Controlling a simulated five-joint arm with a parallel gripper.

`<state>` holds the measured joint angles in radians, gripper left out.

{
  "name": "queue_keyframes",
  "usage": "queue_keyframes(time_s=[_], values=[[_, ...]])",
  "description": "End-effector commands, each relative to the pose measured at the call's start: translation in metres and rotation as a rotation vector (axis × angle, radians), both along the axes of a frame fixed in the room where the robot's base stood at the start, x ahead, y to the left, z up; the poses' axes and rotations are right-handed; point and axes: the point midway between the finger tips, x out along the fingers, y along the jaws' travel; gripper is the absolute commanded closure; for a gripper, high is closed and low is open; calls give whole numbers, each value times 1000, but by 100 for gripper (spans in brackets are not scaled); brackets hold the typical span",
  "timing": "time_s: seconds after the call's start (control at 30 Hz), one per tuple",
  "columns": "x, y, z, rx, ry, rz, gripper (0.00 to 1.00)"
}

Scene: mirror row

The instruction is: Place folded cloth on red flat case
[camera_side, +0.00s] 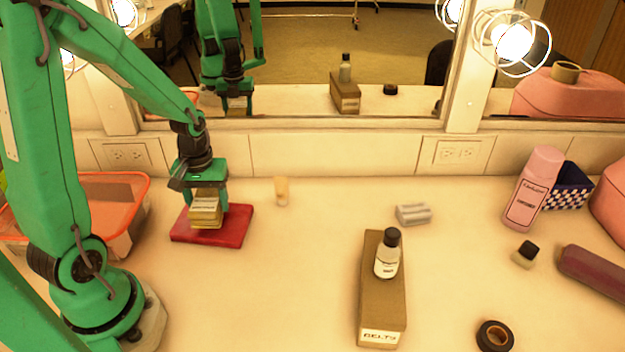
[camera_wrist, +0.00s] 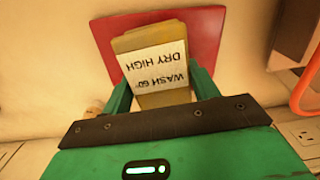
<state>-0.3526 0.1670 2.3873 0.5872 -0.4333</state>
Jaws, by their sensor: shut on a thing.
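The folded cloth (camera_side: 206,214) is a yellowish block with a white label. In the wrist view the cloth (camera_wrist: 135,43) shows a label reading "WASH 60 DRY HIGH". The red flat case (camera_side: 236,226) lies flat on the counter and also shows in the wrist view (camera_wrist: 205,38). My gripper (camera_side: 203,193) points down over the left part of the case and is shut on the cloth. In the wrist view its fingers (camera_wrist: 160,97) sit on either side of the cloth. The cloth is over the case; I cannot tell whether its underside touches it.
An orange-rimmed bin (camera_side: 130,215) is left of the case. A small tan item (camera_side: 281,191) stands to its right. A brown box (camera_side: 376,290) bears a small bottle (camera_side: 387,258). A grey item (camera_side: 413,214) and a pink bottle (camera_side: 533,190) are farther right. A mirror (camera_side: 300,50) backs the counter.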

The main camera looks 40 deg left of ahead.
Motion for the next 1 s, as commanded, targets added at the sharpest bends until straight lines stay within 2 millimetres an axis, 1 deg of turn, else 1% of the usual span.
queue_keyframes(time_s=[0.03, 0.13, 0.6, 0.63, 0.73, 1.0], values=[[0, 0, -5, -1, 3, 0, 64], [0, 0, -9, -1, 1, 0, 64], [0, 0, -14, 0, 0, 0, 64], [0, 0, -14, 0, 0, 0, 38], [0, 0, -14, 0, 0, 0, 19], [0, 0, -13, 0, 0, 0, 19]])
